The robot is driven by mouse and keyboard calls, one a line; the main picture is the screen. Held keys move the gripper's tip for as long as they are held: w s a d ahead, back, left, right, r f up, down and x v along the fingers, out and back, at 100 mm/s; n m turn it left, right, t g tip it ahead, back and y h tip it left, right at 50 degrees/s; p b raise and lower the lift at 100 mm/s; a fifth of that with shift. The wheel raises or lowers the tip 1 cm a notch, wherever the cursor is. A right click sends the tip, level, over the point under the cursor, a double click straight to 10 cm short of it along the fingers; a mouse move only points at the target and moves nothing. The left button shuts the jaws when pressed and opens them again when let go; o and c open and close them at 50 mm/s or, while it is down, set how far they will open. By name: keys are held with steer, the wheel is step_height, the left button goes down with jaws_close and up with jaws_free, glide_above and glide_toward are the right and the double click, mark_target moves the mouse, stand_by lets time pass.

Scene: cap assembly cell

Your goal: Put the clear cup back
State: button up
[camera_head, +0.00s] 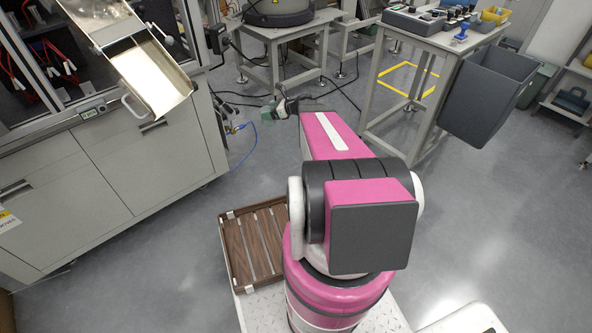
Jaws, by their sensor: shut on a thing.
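My gripper (283,106) shows small beyond the far end of my pink arm, above the floor between the grey cabinet and the machine table. It is shut on a small grey-green thing (268,112), too small and partly hidden to name. I cannot make out the clear cup for certain anywhere in this view. My own arm hides part of the middle of the scene.
A grey cabinet (110,190) with an open metal chute (152,78) stands at left. A brown slatted tray (226,262) lies beside my arm's base. A table (440,38) with a grey bin (488,95) stands at right.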

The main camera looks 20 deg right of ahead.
steer(key=w+d+f, duration=0.2)
steer(key=d+f, duration=0.1)
steer(key=f, duration=1.4)
steer(key=w+d+f, duration=0.2)
steer(key=d+f, duration=0.1)
steer(key=f, duration=1.5)
steer(key=shift+w+d+f, duration=0.8)
steer(key=shift+d+f, duration=0.9)
steer(key=shift+f, duration=0.1)
steer(key=shift+w+d+f, duration=0.85)
steer(key=shift+d+f, duration=0.9)
steer(key=shift+f, duration=0.05)
steer(key=shift+w+d+f, duration=0.8)
steer(key=shift+d+f, duration=0.9)
steer(key=shift+f, duration=0.1)
steer(key=shift+f, duration=0.2)
steer(key=o, duration=0.9)
steer(key=shift+o, duration=0.2)
